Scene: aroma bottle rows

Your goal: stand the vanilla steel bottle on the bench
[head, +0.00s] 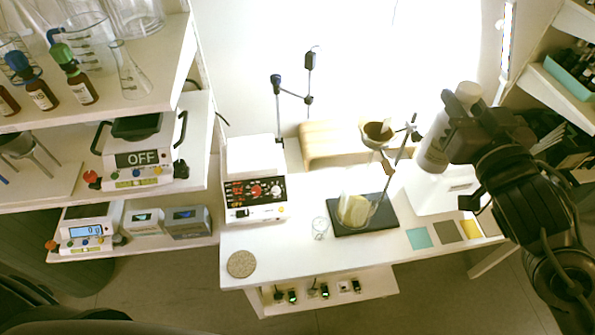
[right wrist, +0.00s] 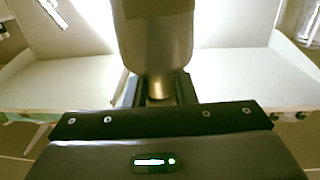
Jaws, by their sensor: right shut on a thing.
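My right gripper (head: 458,124) is at the right of the head view, above the right end of the white bench (head: 285,262). It is shut on a pale grey steel bottle (head: 434,150), with the bottle's light cap toward the top. The bottle looks held above the bench, apart from it. I cannot read its label. In the right wrist view the steel bottle (right wrist: 155,40) stands between the fingers of the right gripper (right wrist: 158,90), its narrower end toward the camera. My left gripper is not in view.
On the bench are a control box (head: 255,190), a dark stand base (head: 350,222) with glassware and a funnel, a small beaker (head: 320,228), a round cork mat (head: 241,264) and coloured squares (head: 448,231). Shelves stand left and right. The bench's front strip is mostly clear.

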